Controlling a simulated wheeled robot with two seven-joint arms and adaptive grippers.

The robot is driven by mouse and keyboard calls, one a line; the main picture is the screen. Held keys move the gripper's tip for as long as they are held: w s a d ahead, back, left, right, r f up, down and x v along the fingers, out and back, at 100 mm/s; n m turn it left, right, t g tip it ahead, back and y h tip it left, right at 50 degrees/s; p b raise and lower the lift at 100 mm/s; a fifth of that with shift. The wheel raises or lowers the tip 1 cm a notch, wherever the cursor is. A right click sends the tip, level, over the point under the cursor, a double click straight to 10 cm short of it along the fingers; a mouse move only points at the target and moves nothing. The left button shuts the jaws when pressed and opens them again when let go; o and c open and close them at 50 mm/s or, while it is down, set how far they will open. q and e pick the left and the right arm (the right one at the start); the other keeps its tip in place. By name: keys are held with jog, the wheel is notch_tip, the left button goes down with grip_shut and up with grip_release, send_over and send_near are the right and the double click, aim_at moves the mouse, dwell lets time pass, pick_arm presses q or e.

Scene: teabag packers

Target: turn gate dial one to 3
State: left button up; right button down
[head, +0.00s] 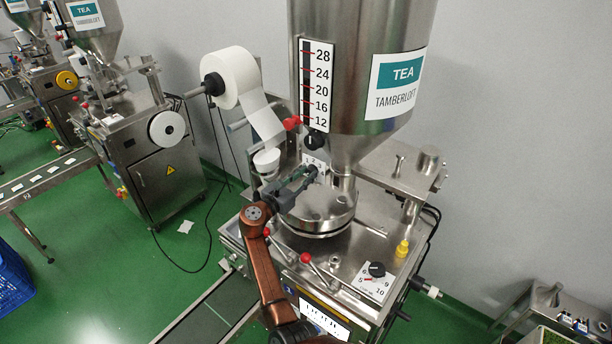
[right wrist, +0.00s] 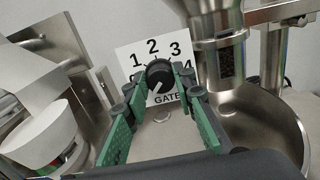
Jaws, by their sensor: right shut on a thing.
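The gate dial is a black round knob (right wrist: 160,76) on a white plate (right wrist: 128,50) marked GATE, with 1, 2, 3 and 4 around it. A pale mark on the knob appears to point to the lower left, away from 3, though the fingers crowd it. In the head view the gate plate (head: 321,161) is below the hopper. My right gripper (head: 308,173) reaches the dial from the lower left. In the right wrist view its green-grey fingers (right wrist: 160,84) are shut on the knob, one on each side. My left gripper is not in view.
The steel hopper (head: 362,80) with a level scale (head: 318,85) rises above the dial. A round steel housing (head: 318,212) is just under my gripper. A paper roll (head: 232,77) hangs to the left. Another black dial (head: 377,269) and red-knobbed levers (head: 306,257) are lower down.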

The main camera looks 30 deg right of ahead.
jog(key=shift+f+m+b, duration=0.1)
jog(key=shift+m+b, duration=0.3)
jog(key=shift+m, duration=0.1)
jog(key=m+b, duration=0.2)
jog(key=m, duration=0.1)
jog(key=m+b, duration=0.4)
jog(key=m, duration=0.1)
jog(key=shift+s+f, duration=0.1)
jog(key=shift+f, duration=0.05)
jog(key=m+b, duration=0.5)
jog(key=shift+m, duration=0.3)
jog(key=shift+m+b, duration=1.1)
jog(key=shift+m, duration=0.5)
